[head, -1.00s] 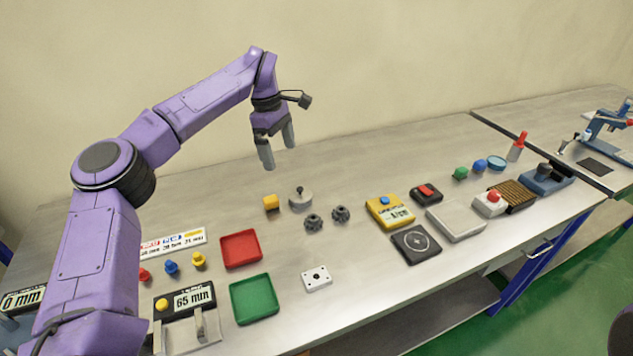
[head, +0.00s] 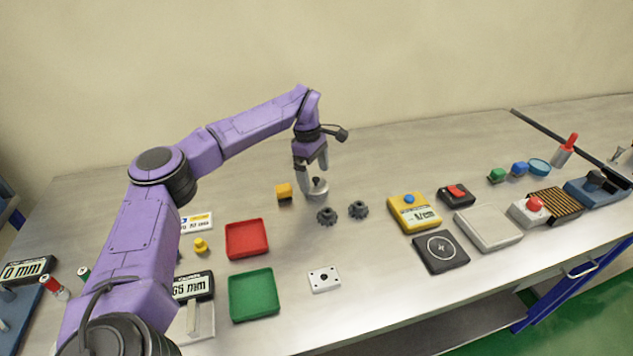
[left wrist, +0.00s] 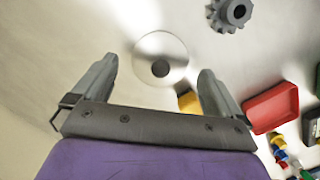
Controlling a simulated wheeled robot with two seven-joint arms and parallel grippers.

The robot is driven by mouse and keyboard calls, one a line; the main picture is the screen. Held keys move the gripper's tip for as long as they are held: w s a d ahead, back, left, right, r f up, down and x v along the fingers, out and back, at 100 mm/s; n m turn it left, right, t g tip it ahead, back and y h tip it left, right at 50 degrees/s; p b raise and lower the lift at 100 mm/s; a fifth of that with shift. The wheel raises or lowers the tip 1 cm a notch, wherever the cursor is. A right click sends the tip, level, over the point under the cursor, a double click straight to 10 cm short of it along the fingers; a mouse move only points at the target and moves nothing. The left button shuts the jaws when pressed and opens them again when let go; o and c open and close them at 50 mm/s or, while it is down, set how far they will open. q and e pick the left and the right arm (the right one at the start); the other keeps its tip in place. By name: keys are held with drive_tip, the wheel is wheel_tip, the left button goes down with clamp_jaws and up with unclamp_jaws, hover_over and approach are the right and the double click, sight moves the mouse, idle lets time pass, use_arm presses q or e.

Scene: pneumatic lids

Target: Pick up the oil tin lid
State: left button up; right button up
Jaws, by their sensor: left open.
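The oil tin lid is a round silver disc with a dark knob on top; it lies on the bench in the head view (head: 318,194) and shows between my fingertips in the left wrist view (left wrist: 148,45). My left gripper (head: 314,174) is open, pointing down close above the lid and partly covering it in the head view. I cannot tell whether a finger touches the lid. My right gripper is not in view.
Red (head: 247,238) and green (head: 254,295) trays, a white plate (head: 324,279) and a yellow device (head: 413,212) stand farther off. The bench behind the lid is clear.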

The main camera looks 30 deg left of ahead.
use_arm(q)
drive_tip(key=shift+d+f, duration=0.1)
drive_tip(key=shift+f, duration=0.7)
drive_tip(key=c, duration=1)
